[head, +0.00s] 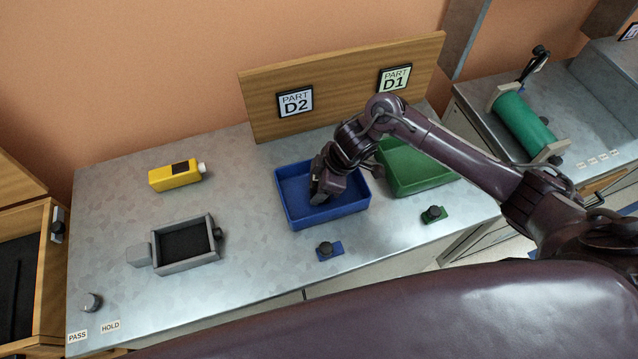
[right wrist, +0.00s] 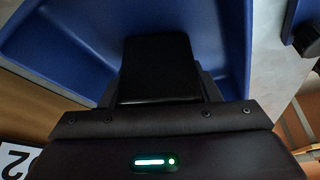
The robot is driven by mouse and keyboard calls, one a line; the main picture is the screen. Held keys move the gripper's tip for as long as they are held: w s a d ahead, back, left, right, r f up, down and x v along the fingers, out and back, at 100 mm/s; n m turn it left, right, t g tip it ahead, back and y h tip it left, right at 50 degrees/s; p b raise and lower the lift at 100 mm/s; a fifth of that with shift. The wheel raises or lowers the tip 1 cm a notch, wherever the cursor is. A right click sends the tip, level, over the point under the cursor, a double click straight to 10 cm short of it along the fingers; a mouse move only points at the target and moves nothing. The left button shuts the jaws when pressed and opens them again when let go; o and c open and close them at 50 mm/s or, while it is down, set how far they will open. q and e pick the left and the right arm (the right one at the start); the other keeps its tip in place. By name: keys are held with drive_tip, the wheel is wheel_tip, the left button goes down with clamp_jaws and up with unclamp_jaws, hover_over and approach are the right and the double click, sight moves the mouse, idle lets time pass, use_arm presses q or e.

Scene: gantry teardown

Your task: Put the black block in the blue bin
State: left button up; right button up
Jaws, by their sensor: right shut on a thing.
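The blue bin (head: 345,207) stands on the metal table below the PART D2 sign. My right gripper (head: 320,197) reaches down into the blue bin. In the right wrist view the black block (right wrist: 157,68) is between the fingers of my right gripper (right wrist: 160,92), with the blue bin (right wrist: 222,40) around and beneath it. The gripper is shut on the block. I cannot tell whether the block touches the bin floor. In the head view the gripper hides the block. My left gripper is not in view.
A green bin (head: 440,183) stands right of the blue bin. A yellow bottle (head: 172,178) and a grey tray (head: 180,268) are on the left of the table. Small knobs on blue (head: 338,253) and green (head: 441,217) bases sit in front of the bins.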

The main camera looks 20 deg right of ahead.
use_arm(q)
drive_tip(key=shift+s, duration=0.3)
use_arm(e)
drive_tip(key=shift+f, duration=0.15)
drive_tip(key=shift+f, duration=0.2)
drive_tip(key=o, duration=1.1)
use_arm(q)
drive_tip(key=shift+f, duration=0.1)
use_arm(e)
drive_tip(key=shift+r, duration=0.2)
drive_tip(key=v, duration=1.2)
